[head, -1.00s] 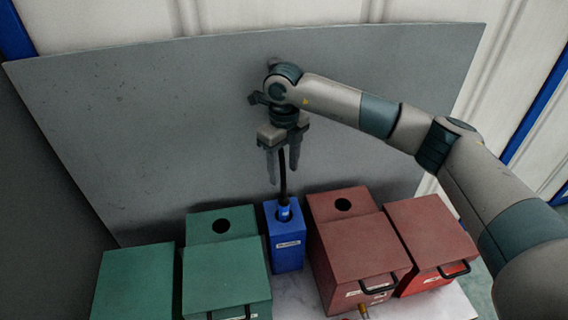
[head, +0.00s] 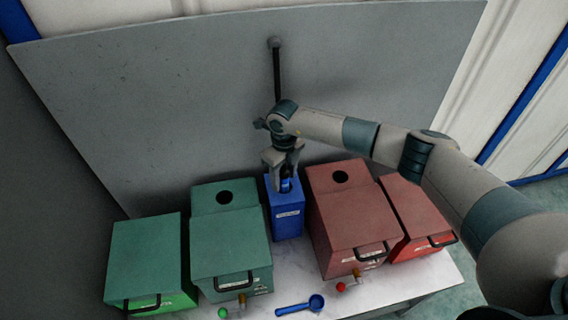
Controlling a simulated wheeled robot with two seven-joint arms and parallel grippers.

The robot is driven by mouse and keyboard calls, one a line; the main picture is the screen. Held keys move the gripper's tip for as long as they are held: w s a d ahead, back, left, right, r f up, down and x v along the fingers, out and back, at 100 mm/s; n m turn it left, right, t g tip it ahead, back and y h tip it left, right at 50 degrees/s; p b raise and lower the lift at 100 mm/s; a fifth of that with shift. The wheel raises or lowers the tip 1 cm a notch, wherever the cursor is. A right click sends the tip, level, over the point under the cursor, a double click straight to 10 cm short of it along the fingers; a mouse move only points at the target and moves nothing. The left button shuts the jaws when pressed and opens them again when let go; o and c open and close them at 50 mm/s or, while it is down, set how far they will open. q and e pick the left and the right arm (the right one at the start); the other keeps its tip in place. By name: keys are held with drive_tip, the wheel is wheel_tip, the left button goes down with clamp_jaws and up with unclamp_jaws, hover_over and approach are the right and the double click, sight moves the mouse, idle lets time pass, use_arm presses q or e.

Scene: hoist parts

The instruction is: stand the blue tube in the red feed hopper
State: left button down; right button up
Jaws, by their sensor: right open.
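The blue tube (head: 286,185) stands in the top opening of the blue box (head: 288,222), and only its upper end shows. My right gripper (head: 285,182) is open, pointing down, with its fingers on either side of the tube's upper end; whether they touch it I cannot tell. The red feed hopper appears to be the dark red box (head: 345,215) with a round dark hole in its raised back part, just right of the blue box. The hole looks empty. My left gripper is not in view.
A dark cord (head: 277,75) runs down from a grey ball to behind my right wrist. A green box with a hole (head: 228,240), another green box (head: 145,255) and a red box (head: 420,212) stand alongside. A blue scoop (head: 300,305) lies at the front.

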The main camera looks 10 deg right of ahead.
sight(284, 170)
drive_tip(key=shift+f, duration=0.9)
clamp_jaws()
drive_tip(key=shift+r+p, duration=1.9)
drive_tip(key=shift+r, duration=1.15)
drive_tip(key=shift+r+p, duration=1.95)
drive_tip(key=shift+r, duration=2.05)
